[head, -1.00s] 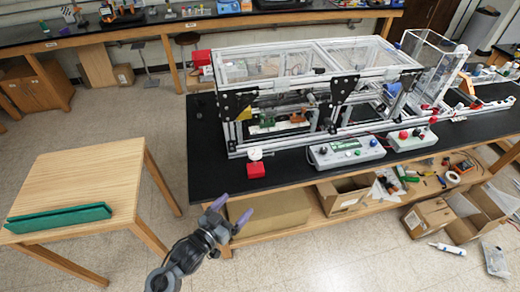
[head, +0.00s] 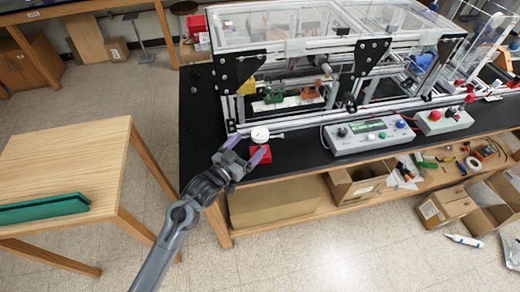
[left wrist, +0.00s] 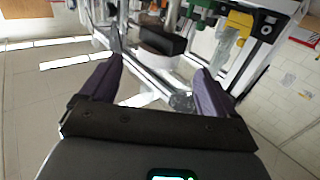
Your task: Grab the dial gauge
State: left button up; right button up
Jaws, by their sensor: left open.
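The dial gauge (head: 260,133), with a round white face, is at the front left of the black bench top, by a red block (head: 256,149). My left gripper (head: 250,147) is open at the bench's front edge, its purple fingers just in front of the gauge and overlapping the red block in the head view. No grip on the gauge shows. In the left wrist view the open fingers (left wrist: 160,65) point toward the frame. A dark, blurred object lies beyond them; I cannot tell if it is the gauge. My right gripper is not in view.
The aluminium extrusion frame (head: 300,115) with clear panels stands close behind the gauge. A grey control box (head: 368,138) is to the right. A wooden table (head: 70,165) with a green bar (head: 45,208) is at left. Open floor lies in front of the bench.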

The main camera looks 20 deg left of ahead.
aim_at(263, 130)
pick_arm(q)
jog(key=x, duration=0.2)
jog(key=shift+w+d, duration=0.15)
jog(key=shift+w, duration=0.25)
jog(key=shift+x, duration=2.7)
jog(key=shift+r, duration=0.1)
grip_shut()
jog(key=shift+r, duration=0.1)
